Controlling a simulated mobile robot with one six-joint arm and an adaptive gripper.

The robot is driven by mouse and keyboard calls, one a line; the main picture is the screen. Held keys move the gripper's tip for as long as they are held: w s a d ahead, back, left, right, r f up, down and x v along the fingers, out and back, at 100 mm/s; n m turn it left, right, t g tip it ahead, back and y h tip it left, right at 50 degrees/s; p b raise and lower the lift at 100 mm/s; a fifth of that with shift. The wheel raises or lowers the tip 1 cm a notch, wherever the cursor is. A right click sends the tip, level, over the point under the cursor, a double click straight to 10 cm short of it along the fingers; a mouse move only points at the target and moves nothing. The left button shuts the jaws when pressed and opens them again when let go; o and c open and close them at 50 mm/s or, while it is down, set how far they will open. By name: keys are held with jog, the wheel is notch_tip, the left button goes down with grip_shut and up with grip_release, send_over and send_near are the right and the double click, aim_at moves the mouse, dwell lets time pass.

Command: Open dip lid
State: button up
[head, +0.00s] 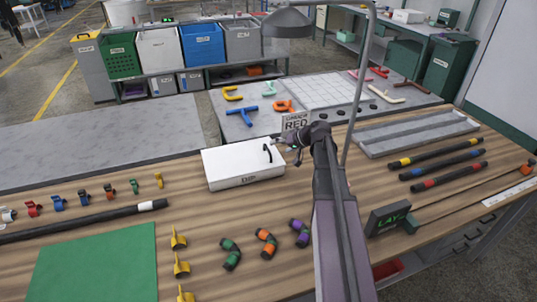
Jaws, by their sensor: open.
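A white box labelled "DIP" (225,170) sits on the wooden bench at the centre of the head view. Its flat white lid is down. A black curved handle (267,153) stands on the right part of the lid. My gripper (284,150) is just right of the handle, at the box's right end. It is open, with nothing seen between its fingers. Whether a finger touches the handle is too small to tell. My arm hides part of the bench to the right.
A lamp (287,23) on a curved post rises behind the arm. A grey tray (415,132) and striped hoses (441,165) lie to the right. Several coloured fittings (231,254) lie in front. A green mat (95,265) lies front left.

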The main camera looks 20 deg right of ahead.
aim_at(269, 151)
jog(key=shift+b+x, duration=1.8)
jog(key=shift+x, duration=1.2)
grip_shut()
jog(key=r+h+p, duration=0.1)
jog(key=r+p, duration=0.1)
jog(key=p, duration=0.1)
jog(key=a+r+h+p, duration=0.1)
jog(key=r+p, duration=0.2)
jog(key=shift+a+n+p, duration=0.15)
jog(key=shift+n+p, duration=0.2)
jog(key=shift+n, duration=0.05)
